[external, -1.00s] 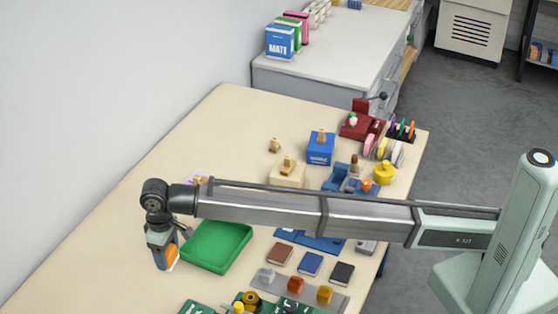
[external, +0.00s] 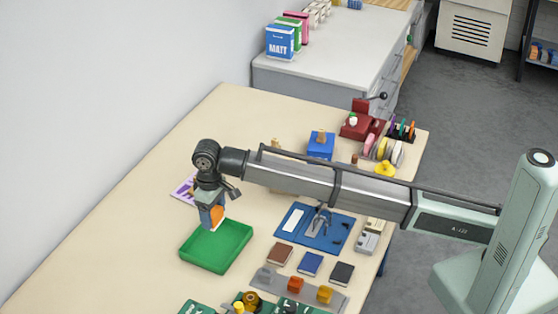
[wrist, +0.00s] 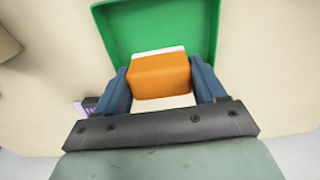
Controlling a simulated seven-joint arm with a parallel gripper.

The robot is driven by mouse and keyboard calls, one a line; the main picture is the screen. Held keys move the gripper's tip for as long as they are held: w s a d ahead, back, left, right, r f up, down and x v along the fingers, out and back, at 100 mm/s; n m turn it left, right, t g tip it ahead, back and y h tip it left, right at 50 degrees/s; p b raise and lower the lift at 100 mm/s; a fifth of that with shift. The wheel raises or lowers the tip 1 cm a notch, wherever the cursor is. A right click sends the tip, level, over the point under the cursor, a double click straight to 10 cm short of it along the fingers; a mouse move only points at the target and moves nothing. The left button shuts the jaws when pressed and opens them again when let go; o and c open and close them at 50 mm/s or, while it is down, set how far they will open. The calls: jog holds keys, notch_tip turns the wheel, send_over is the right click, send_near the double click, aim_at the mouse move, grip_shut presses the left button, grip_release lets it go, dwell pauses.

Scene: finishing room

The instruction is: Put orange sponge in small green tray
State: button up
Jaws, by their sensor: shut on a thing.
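An orange sponge (wrist: 160,76) with a pale layer is between the two blue fingers of my gripper (wrist: 163,88) in the wrist view. In the external view my gripper (external: 212,218) is shut on the sponge (external: 217,214) and holds it over the back part of the green tray (external: 232,256). In the wrist view the green tray (wrist: 118,25) lies below and beyond the sponge. The tray's floor looks empty where it shows. The exact height of the sponge above the tray is hard to tell.
A blue mat (external: 318,238) lies right of the tray. Brown, blue and black blocks (external: 311,264) sit front right, with a grey strip of small blocks (external: 295,285) nearer. A purple-and-white item (external: 183,190) lies behind the tray. The table's left side (external: 110,240) is clear.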

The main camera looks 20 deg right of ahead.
notch_tip(320, 180, down, 9)
jog(key=shift+f, duration=0.1)
dwell(0.4)
jog(key=shift+f, duration=0.15)
jog(key=o, duration=1)
notch_tip(320, 180, up, 12)
jog(key=shift+r, duration=0.15)
